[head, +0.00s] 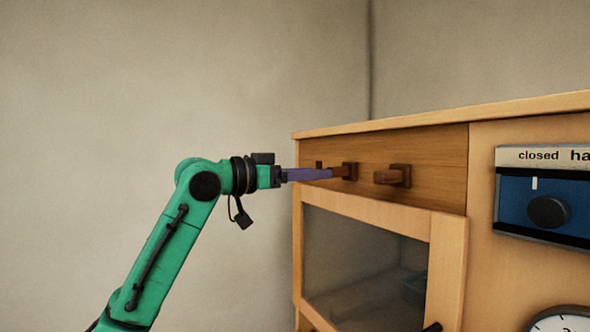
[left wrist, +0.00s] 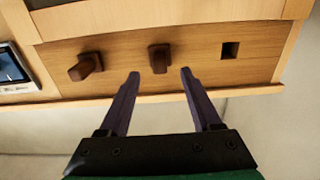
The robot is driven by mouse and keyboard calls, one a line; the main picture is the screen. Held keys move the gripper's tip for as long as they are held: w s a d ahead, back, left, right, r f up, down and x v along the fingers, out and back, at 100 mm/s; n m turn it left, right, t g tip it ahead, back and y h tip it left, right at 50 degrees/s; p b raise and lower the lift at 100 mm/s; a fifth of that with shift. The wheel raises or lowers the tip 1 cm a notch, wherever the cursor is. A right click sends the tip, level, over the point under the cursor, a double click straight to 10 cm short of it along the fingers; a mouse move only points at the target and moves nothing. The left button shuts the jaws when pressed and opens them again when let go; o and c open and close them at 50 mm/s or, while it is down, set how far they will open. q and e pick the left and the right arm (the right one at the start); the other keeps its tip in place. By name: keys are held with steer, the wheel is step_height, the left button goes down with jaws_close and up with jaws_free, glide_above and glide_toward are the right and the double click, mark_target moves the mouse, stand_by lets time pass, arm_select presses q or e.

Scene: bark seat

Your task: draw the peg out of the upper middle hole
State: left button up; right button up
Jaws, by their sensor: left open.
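The middle peg (head: 350,171) is a dark brown wooden peg standing out of the cabinet's upper panel. It also shows in the left wrist view (left wrist: 158,58), where the picture is turned upside down. My left gripper (head: 328,173) has purple fingers and reaches in from the left at the peg's height. In the left wrist view the gripper (left wrist: 159,72) is open, with one fingertip on either side of the peg's outer end and a gap on both sides. The hole around the peg is hidden by the peg. My right gripper is not in view.
A second peg (head: 393,176) sits to the right in the same panel (head: 440,155). An empty square hole (left wrist: 230,50) is on the other side. Below is a glass-fronted door (head: 360,260). A blue dial panel (head: 545,200) is at the right.

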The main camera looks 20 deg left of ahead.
arm_select(q)
steer(key=x, duration=0.7)
steer(key=shift+w+d+p, duration=0.1)
steer(key=shift+p, duration=0.2)
steer(key=shift+c, duration=0.3)
jaws_close()
steer(key=shift+s+a+f+b, duration=0.1)
steer(key=shift+s+a+b, duration=0.35)
steer(key=shift+s, duration=0.05)
steer(key=shift+b+v, duration=0.85)
steer(key=shift+v, duration=1)
steer(key=b, duration=0.2)
glide_toward(337, 172)
steer(key=shift+w+a, duration=0.25)
steer(key=shift+w, duration=0.35)
steer(key=shift+f, duration=0.1)
